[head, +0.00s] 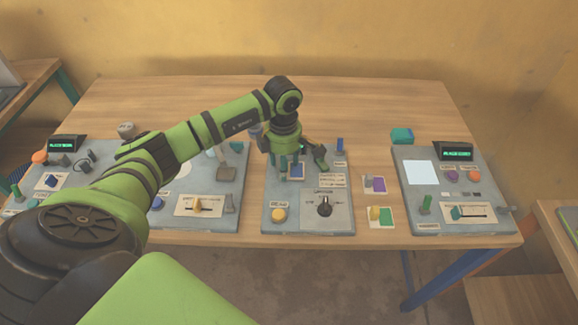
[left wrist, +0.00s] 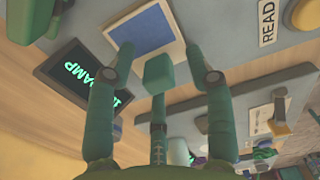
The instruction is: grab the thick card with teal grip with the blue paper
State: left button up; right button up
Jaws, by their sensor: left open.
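The thick card with blue paper (head: 297,171) lies on the grey middle panel in the head view, partly hidden by my left gripper (head: 284,174). In the left wrist view the blue paper (left wrist: 148,30) has a pale border, and a teal block-shaped grip (left wrist: 158,72) stands in front of it. My left gripper (left wrist: 169,52) is open, pointing down over the card. Its fingers appear on both sides of the teal grip, with a gap on each side. I cannot tell whether any finger touches it. My right gripper is not in view.
The middle panel (head: 263,222) carries a yellow button (head: 279,214) and a black knob (head: 324,206). A dark display (left wrist: 80,72) stands close to the left finger.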

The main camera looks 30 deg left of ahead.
pick_arm(q)
grip_shut()
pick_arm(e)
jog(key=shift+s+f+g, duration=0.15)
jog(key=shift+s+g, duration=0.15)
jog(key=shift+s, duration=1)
